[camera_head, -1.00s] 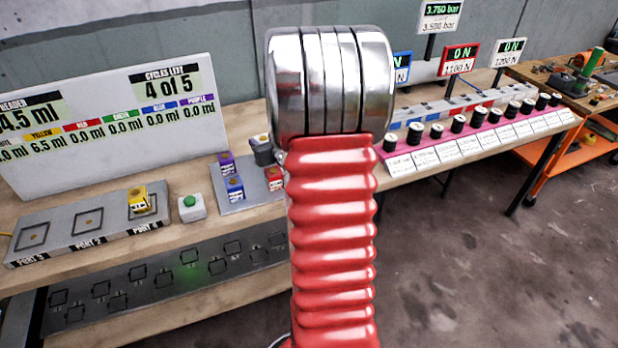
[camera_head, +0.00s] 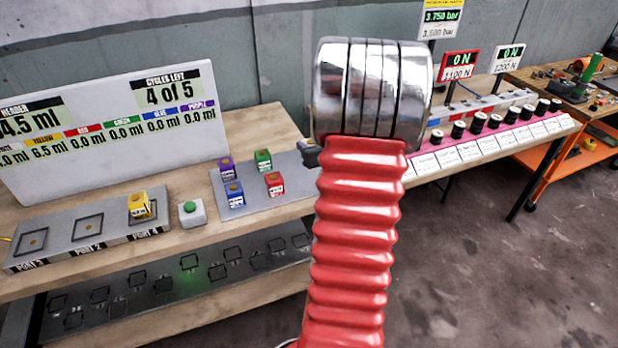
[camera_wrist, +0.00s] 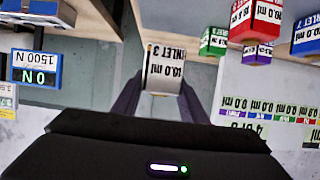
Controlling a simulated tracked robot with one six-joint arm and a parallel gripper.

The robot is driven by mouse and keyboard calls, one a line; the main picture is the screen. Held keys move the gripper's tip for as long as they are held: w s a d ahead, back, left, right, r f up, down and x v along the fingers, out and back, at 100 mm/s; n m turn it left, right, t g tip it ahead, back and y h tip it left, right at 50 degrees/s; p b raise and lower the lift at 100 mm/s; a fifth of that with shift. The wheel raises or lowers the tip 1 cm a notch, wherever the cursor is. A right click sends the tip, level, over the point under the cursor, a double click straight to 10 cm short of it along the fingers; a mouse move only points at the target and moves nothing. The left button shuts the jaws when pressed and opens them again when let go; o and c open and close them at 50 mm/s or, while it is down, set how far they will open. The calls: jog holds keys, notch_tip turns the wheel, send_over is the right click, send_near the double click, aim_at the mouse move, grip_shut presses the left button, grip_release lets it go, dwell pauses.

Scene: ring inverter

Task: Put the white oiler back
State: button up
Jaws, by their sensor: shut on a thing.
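A white oiler (camera_wrist: 163,72) with a label reading "10.0 ml INLET 3" sits between the dark fingers of my gripper (camera_wrist: 160,95) in the wrist view. My gripper is shut on it. In the head view, only a dark grey part of the gripper (camera_head: 308,153) shows beside my arm, near the right end of a grey tray (camera_head: 254,178); the white oiler is hidden there. The tray holds the purple oiler (camera_head: 227,168), blue oiler (camera_head: 234,194), green oiler (camera_head: 263,160) and red oiler (camera_head: 274,184).
A yellow oiler (camera_head: 138,206) stands on Port 4 of the port block (camera_head: 62,247). A green button (camera_head: 190,209) is beside it. A display board (camera_head: 110,145) stands behind. A lower plate (camera_head: 130,295) has several empty square outlines. Black-topped parts line a pink rack at right.

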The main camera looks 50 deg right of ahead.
jog(key=shift+f, duration=2.55)
jog(key=shift+f, duration=2.1)
jog(key=o, duration=1.1)
jog(key=shift+f, duration=0.1)
jog(key=v, duration=1.2)
